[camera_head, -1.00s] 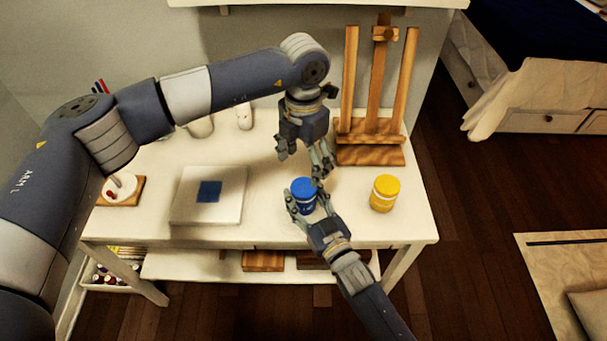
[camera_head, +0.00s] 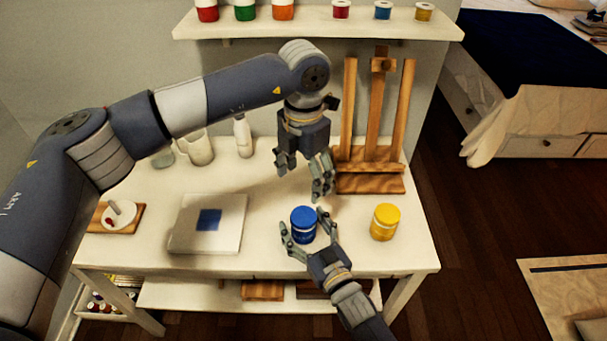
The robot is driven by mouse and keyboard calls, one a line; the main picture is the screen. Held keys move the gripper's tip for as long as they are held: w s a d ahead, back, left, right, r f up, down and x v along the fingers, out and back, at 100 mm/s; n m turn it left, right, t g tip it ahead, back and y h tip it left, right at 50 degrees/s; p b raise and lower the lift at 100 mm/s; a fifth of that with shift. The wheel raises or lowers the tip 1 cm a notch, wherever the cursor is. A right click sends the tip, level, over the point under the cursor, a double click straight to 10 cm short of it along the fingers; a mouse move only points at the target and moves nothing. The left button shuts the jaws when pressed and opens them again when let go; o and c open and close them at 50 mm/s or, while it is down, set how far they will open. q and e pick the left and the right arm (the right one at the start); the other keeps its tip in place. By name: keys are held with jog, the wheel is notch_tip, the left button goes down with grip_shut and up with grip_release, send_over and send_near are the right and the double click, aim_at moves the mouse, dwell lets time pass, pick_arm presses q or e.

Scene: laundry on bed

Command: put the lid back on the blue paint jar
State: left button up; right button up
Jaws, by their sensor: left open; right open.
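The blue paint jar (camera_head: 303,231) stands upright on the white table (camera_head: 135,247), near its front edge. A blue lid (camera_head: 303,212) sits on top of it and looks level; I cannot tell how tightly it is seated. My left gripper (camera_head: 301,182) is open and empty, pointing down just above and behind the jar, apart from the lid. My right gripper (camera_head: 303,222) is open at the front of the jar, with a finger on each side. The jar shows between these fingers, and I cannot tell whether they touch it.
A yellow jar (camera_head: 385,222) stands to the right, and a wooden easel (camera_head: 372,183) behind it. A canvas with a blue square (camera_head: 232,235) lies left of the blue jar. White bottles (camera_head: 243,136) stand at the back. A shelf (camera_head: 318,25) holds several jars.

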jog(key=v, duration=1.2)
dwell(0.3)
